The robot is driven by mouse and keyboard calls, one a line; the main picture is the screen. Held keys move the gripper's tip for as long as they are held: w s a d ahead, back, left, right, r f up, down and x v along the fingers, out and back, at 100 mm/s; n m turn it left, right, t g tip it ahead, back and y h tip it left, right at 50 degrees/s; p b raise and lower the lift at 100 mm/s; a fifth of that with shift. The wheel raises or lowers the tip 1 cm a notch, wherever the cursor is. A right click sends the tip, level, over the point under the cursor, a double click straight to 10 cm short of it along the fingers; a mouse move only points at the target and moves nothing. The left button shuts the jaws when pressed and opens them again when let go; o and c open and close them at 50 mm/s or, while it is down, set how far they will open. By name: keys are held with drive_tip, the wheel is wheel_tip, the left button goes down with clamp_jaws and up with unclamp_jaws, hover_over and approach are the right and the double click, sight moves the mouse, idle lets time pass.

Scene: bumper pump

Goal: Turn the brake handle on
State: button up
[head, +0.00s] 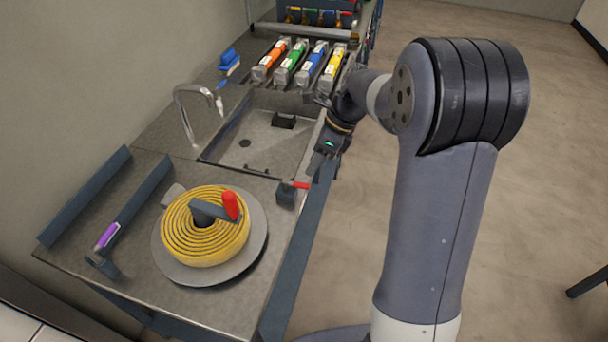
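A small red handle (297,184), which looks like the brake handle, sits on a dark block (285,195) at the right edge of the worktop, between the hose reel and the sink. It points to the right. My gripper (316,170) is just above and right of the red handle, pointing down. I cannot tell whether its fingers touch the handle or are apart. The fingers are small and dark here, so their opening is unclear. The yellow hose reel (205,247) lies left of the block, with a dark crank arm and a red knob (231,205) on top.
The sink (258,140) and its tap (196,105) are behind the reel. Orange, green, blue and yellow labelled items (311,62) stand in a row farther back. A purple-marked tool (107,237) lies at the left. Open floor (545,150) is to the right.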

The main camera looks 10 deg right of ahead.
sight(301, 183)
drive_tip(key=x, duration=0.6)
drive_tip(key=shift+a+f, duration=0.1)
drive_tip(key=shift+f, duration=0.1)
clamp_jaws()
idle(0.4)
